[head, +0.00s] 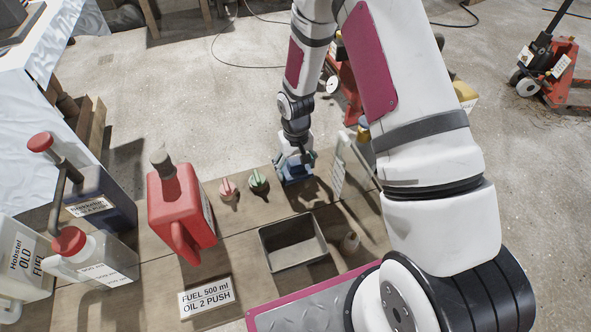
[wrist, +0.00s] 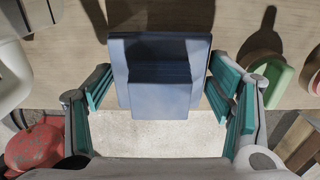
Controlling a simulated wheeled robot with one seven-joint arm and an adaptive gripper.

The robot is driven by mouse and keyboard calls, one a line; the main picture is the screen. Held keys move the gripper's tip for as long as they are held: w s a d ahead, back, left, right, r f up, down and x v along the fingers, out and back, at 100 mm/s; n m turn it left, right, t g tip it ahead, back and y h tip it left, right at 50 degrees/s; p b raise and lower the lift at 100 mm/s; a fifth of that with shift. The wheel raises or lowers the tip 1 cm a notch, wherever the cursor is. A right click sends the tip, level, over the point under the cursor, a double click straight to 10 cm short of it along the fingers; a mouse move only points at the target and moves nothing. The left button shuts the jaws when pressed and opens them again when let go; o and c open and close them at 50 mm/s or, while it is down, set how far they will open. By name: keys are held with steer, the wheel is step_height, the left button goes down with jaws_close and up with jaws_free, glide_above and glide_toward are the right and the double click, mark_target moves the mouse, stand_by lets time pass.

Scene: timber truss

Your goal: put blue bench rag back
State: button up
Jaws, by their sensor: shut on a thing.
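My gripper (head: 294,160) is at the far edge of the wooden bench. Its teal-padded fingers (wrist: 160,95) are shut on the blue bench rag (wrist: 160,98), which looks like a stiff folded block. The rag (head: 296,173) also shows in the head view below the gripper. In the wrist view it spans the bench edge, with pale floor past it. A dark shadow lies beside it on the wood. I cannot tell whether it touches the bench.
A grey open tray (head: 292,243) stands nearer me. Green (head: 258,181) and pink (head: 228,188) small items sit left of the rag. A white stand (head: 340,165) is close on the right. A red can (head: 180,210) and several bottles fill the left side.

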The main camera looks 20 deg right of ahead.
steer(key=shift+f, duration=0.75)
steer(key=shift+f, duration=0.1)
steer(key=o, duration=1.2)
